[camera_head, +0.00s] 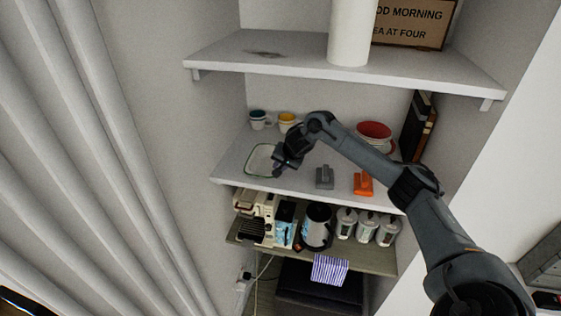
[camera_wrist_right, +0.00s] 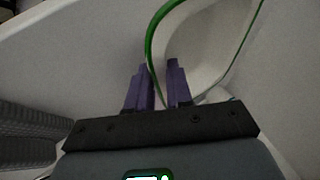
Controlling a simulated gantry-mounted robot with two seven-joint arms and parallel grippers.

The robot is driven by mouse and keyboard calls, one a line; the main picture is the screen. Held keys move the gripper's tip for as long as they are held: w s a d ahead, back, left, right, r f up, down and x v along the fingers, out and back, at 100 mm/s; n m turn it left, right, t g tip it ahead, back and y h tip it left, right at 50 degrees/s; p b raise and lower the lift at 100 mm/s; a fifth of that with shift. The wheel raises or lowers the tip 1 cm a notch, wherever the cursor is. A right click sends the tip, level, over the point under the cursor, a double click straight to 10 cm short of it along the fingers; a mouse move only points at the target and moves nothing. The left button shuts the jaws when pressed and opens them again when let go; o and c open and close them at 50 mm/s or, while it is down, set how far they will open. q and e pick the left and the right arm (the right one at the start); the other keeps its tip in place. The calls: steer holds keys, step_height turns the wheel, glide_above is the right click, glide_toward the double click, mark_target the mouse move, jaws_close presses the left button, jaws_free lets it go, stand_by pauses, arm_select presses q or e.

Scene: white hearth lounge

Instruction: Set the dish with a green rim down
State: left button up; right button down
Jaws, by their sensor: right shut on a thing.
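The white dish with a green rim (camera_head: 260,158) is at the left end of the middle shelf (camera_head: 235,168) in the head view. It looks level and very close to the shelf; I cannot tell whether it touches. My right gripper (camera_head: 280,167) is at the dish's right side. In the right wrist view, the purple fingers of my right gripper (camera_wrist_right: 162,88) are shut on the dish's green rim (camera_wrist_right: 150,40), one on each side of its wall. My left gripper is not in view.
Behind the dish stand a dark-blue-and-white mug (camera_head: 259,120) and a yellow-lined mug (camera_head: 287,121). To the right are a grey object (camera_head: 325,178), an orange object (camera_head: 363,184) and a red-lined bowl (camera_head: 374,133). An upper shelf (camera_head: 270,55) hangs above.

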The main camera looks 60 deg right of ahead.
steer(key=shift+f, duration=0.1)
steer(key=c, duration=1)
jaws_free()
steer(key=shift+a, duration=0.15)
steer(key=b+v, duration=0.1)
steer(key=v, duration=0.6)
steer(key=shift+s+r, duration=0.1)
steer(key=shift+r, duration=0.2)
